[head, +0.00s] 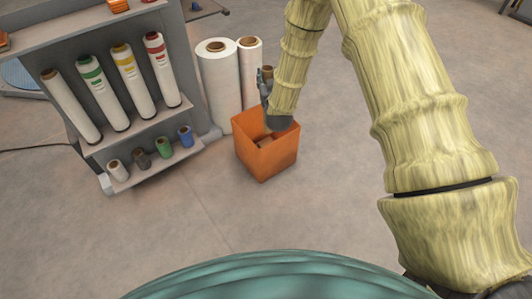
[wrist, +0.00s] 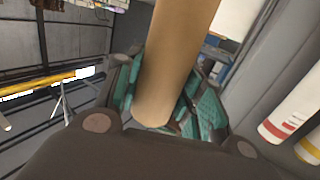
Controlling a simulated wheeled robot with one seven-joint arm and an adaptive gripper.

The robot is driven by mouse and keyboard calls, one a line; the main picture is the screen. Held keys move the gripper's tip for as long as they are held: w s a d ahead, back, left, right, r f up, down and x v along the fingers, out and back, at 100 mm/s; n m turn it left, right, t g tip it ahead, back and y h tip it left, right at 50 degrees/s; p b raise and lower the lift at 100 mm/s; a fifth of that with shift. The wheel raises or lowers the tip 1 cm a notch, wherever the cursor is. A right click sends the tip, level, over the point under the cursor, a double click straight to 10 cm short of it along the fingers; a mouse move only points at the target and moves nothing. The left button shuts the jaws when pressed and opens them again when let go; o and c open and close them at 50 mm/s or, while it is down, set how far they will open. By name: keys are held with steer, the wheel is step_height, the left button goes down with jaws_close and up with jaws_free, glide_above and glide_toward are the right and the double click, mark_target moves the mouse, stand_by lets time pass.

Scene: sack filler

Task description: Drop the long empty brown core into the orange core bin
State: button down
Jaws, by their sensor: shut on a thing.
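The long brown core (wrist: 177,60) is held in my gripper (wrist: 165,95), which is shut around it in the wrist view. Its near end shows, and the rest runs up out of that picture. In the head view a small brown end of the core (head: 267,72) shows beside my gripper (head: 265,88). My gripper is over the back part of the orange core bin (head: 265,160), close to its rim. The bin stands on the floor and is open at the top. My arm hides part of its far side, and most of the core is hidden there.
Tall white rolls (head: 218,85) stand on the floor just behind and left of the bin. A grey rack (head: 135,150) at left holds several slanted white rolls and small coloured spools. The floor in front and right of the bin is clear.

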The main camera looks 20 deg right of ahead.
steer(key=w+d+f+b, duration=0.3)
steer(key=w+f+b, duration=0.2)
steer(key=b, duration=0.3)
steer(key=shift+w+f+m+h, duration=0.3)
steer(key=shift+w+f, duration=0.1)
steer(key=shift+w, duration=0.4)
step_height(320, 180, down, 6)
steer(key=b, duration=0.4)
steer(key=shift+r, duration=0.1)
steer(key=c, duration=0.8)
jaws_free()
steer(key=s+a, duration=0.2)
steer(key=s, duration=1)
steer(key=shift+r, duration=0.3)
